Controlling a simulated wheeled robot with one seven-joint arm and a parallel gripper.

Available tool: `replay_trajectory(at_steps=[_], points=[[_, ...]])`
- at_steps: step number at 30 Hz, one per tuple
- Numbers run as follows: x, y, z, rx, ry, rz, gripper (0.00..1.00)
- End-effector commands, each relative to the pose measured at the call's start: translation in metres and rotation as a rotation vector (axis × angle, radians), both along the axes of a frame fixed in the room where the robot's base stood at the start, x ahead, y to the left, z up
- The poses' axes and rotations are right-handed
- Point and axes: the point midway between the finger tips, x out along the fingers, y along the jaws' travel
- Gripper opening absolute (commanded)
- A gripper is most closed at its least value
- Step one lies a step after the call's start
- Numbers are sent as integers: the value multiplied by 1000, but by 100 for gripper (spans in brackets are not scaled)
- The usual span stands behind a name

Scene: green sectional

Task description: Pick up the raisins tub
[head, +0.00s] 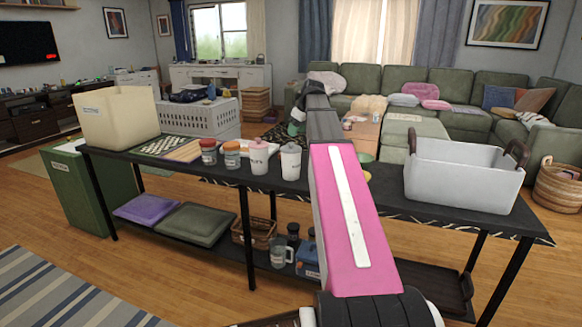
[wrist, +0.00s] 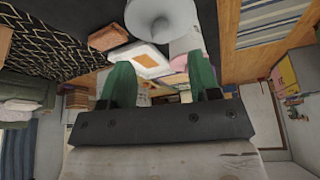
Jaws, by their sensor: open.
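I cannot read which container is the raisins tub. Two small lidded jars, one with a dark red lid (head: 208,152) and one with an orange lid (head: 232,155), stand on the black table in the head view. A pink lidded canister (head: 258,159) and a white one (head: 290,161) stand to their right. My gripper (head: 296,128) is beyond the table's near edge, partly hidden behind my pink arm. In the wrist view my gripper (wrist: 160,78) shows two green fingers apart, with nothing clearly held between them. A pale round object (wrist: 160,18) is near the top there.
A cream bin (head: 115,118) stands at the table's left end, with a checkered board (head: 168,145) beside it. A grey-white basket (head: 463,177) fills the right end. A grey crate (head: 197,119) is behind. The lower shelf holds flat boxes, a basket and jars.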

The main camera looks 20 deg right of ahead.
Motion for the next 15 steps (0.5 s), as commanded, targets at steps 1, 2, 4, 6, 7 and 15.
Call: replay_trajectory(at_steps=[1,2,4,6,7,15], points=[[2,2,-6,0,1,0,56],[2,2,-8,0,1,0,56],[4,3,-12,0,0,0,56],[5,4,-14,0,0,-1,56],[5,4,-16,0,0,-1,56],[15,14,-47,0,2,-1,56]])
